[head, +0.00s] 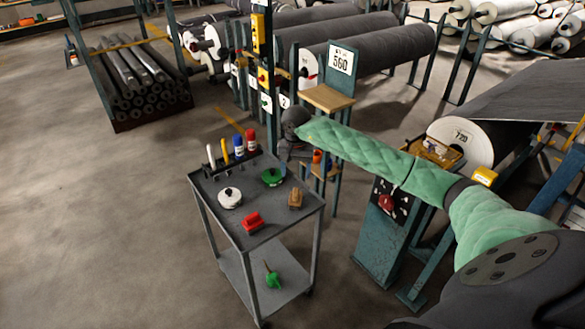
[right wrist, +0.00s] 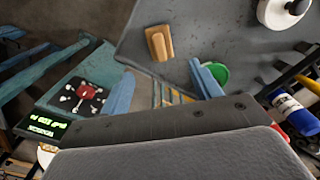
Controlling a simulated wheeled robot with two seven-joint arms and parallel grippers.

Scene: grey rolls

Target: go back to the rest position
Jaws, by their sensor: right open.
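My right arm comes in from the right in a green quilted sleeve. My right gripper (head: 290,146) is beyond the far right corner of the grey cart (head: 228,187), small and partly hidden. In the right wrist view, the two bluish fingers of my right gripper (right wrist: 164,88) stand apart with nothing held between them. The cart top lies beyond them, with a wooden block (right wrist: 159,43) and a green round item (right wrist: 217,74). My left gripper is not in view.
The cart also carries a white round item (head: 230,198), a red item (head: 253,222) and several markers and bottles. A teal post (head: 385,232) with a dark panel stands under my right arm. Large grey rolls (head: 350,60) lie behind. The floor at left is clear.

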